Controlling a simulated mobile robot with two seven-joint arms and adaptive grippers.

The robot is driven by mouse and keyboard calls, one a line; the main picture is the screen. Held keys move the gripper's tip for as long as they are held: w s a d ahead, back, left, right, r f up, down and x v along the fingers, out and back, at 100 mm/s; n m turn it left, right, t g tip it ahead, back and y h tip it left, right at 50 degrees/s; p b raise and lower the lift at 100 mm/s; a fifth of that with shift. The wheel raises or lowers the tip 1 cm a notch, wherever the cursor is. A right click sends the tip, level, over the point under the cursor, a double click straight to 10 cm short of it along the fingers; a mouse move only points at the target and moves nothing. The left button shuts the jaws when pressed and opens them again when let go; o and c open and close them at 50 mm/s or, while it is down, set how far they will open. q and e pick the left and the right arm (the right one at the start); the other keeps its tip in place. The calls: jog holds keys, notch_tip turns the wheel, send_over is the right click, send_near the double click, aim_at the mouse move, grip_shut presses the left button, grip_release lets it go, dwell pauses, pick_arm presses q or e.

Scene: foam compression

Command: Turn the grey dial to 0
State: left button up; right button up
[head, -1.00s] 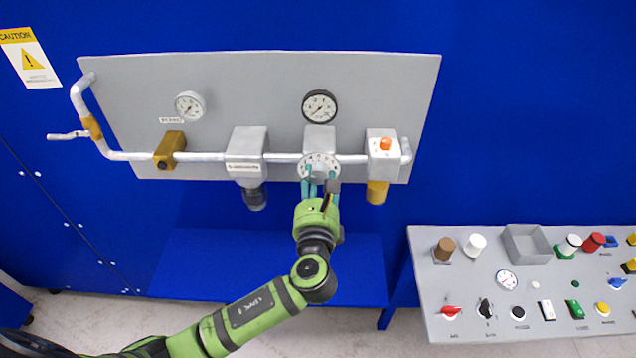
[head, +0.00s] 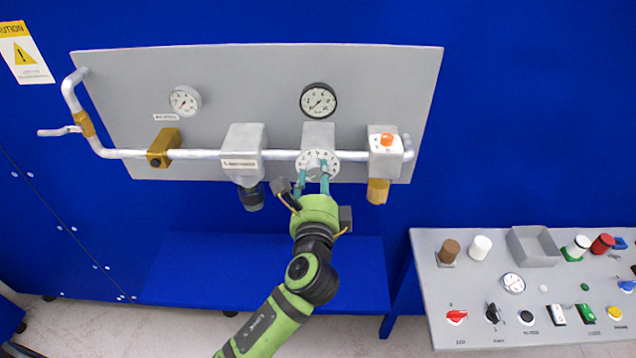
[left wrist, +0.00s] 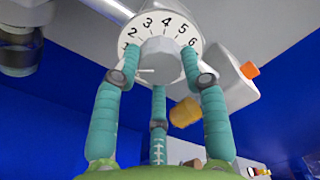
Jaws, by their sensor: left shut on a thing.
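The grey dial (head: 318,163) has a white numbered face and sits on the front of a grey block on the pipe. In the left wrist view the dial (left wrist: 160,54) shows numbers from about 1 to 6 around its upper rim; a 0 is not visible. A pale mark on the knob points to the left, below the 1. My left gripper (head: 312,178) comes from below with its teal fingers shut on the dial's knob. Its fingers (left wrist: 160,75) stand on the left, right and underside of the knob. My right gripper is not in view.
The panel (head: 230,80) carries two gauges, a pipe, a dark-ended grey block (head: 243,160) left of the dial and a block with an orange button (head: 387,139) right of it. A control desk (head: 450,290) stands at lower right.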

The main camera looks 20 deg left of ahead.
pick_arm(q)
jog(key=shift+a+r+n+b, duration=0.15)
jog(key=shift+r+n+b, duration=0.05)
jog(key=shift+n, duration=0.35)
jog(key=shift+a+r+n+b, duration=0.1)
jog(key=shift+r+n+b, duration=0.1)
jog(key=shift+n, duration=0.35)
jog(key=o, duration=1.1)
jog(key=shift+c, duration=0.2)
jog(key=shift+o, duration=0.4)
jog(key=shift+a+f, duration=0.15)
jog(key=shift+f, duration=0.1)
